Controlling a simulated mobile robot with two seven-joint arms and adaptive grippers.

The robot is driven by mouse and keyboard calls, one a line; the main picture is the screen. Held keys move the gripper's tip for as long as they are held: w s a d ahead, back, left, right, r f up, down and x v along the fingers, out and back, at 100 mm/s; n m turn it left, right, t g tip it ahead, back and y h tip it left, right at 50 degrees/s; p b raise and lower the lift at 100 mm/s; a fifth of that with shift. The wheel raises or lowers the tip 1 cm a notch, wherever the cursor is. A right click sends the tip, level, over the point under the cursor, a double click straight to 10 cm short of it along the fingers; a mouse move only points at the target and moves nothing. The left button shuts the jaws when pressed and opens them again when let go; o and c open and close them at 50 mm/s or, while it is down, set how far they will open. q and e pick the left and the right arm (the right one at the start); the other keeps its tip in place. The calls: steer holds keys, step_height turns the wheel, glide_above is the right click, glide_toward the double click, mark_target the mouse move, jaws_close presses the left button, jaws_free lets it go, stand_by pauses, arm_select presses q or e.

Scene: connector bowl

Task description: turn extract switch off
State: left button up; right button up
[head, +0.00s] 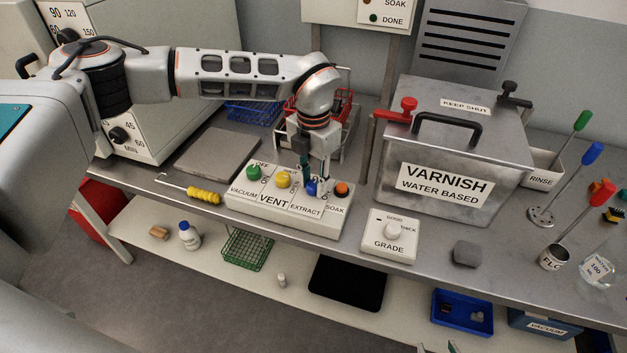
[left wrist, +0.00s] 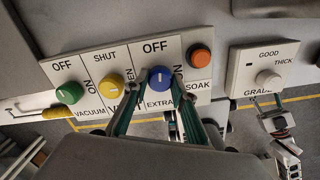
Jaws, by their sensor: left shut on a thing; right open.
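The extract switch is a blue knob (left wrist: 160,79) on the EXTRACT plate of the switch panel (head: 286,217), with OFF above it and ON to its right in the left wrist view. Its pale mark seems to point up, roughly toward OFF, but it is small. My left gripper (head: 314,189) reaches down from above and is shut on the blue knob, a fingertip on each side; its fingers partly cover the knob in the head view. My right gripper (left wrist: 277,122) shows small beyond the bench edge in the left wrist view, open and apart from the panel.
A green vacuum knob (head: 253,172), a yellow vent knob (head: 283,179) and an orange soak button (head: 341,189) share the panel. A GRADE box (head: 390,238) stands to the right, a varnish tank (head: 446,150) behind it. A yellow-handled tool (head: 203,196) lies left of the panel.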

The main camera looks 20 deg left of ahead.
mark_target(313, 184)
arm_select(q)
steer(key=shift+n, duration=0.9)
steer(key=o, duration=1.1)
steer(key=shift+r, duration=0.1)
step_height(313, 184, up, 12)
steer(key=shift+f, duration=0.1)
